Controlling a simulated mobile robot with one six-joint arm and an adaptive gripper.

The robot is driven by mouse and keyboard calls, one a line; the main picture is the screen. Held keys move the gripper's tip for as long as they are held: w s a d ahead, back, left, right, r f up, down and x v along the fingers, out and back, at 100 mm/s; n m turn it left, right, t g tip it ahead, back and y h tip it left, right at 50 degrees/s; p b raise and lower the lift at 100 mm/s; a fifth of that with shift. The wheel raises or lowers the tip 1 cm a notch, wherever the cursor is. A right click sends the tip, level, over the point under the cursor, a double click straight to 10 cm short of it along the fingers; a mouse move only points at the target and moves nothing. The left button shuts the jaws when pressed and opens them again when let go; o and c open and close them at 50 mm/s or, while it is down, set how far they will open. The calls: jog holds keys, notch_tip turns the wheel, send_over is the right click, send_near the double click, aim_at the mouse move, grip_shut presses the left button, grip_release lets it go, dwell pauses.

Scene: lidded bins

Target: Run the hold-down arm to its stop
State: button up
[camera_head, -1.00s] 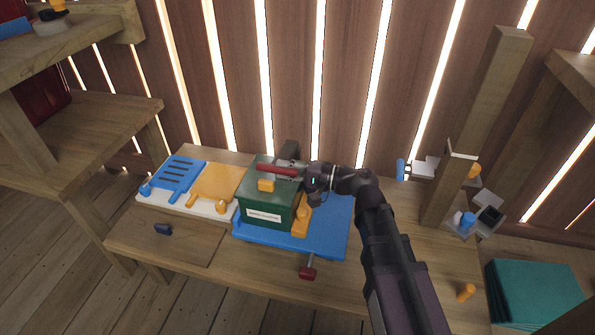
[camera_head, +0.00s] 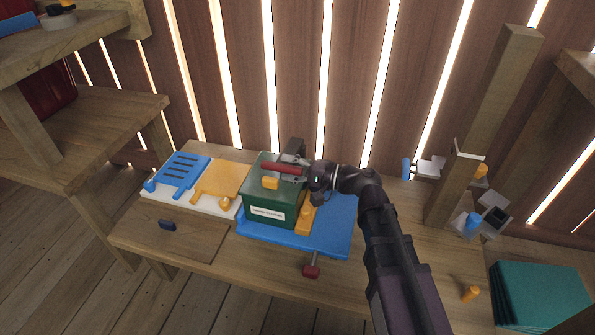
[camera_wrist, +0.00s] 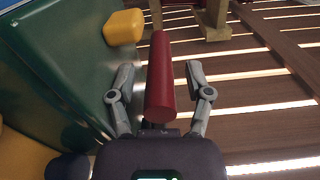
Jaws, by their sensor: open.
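A red bar (camera_head: 284,168), which looks like the grip of the hold-down arm, lies above the top of a green lidded box (camera_head: 262,200). My gripper (camera_head: 297,168) is at the box's back right edge, at the bar's right end. In the wrist view the red bar (camera_wrist: 161,75) runs between the two spread fingers of my gripper (camera_wrist: 160,72). A gap shows on each side, so the fingers are around the bar but not closed on it. The arm's pivot and stop are not clearly visible.
The box stands on a blue board (camera_head: 335,225). It has a yellow block (camera_head: 270,183) on top and a yellow part (camera_head: 306,220) at its right. A red-ended screw (camera_head: 311,271) sticks out in front. Blue and yellow plates lie left; a wooden post (camera_head: 485,120) stands right.

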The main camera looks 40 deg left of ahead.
jog(key=shift+d, duration=0.1)
jog(key=shift+w+d, duration=0.2)
jog(key=shift+d, duration=0.5)
jog(key=v, duration=1)
jog(key=shift+w, duration=0.15)
jog(key=shift+d, duration=0.15)
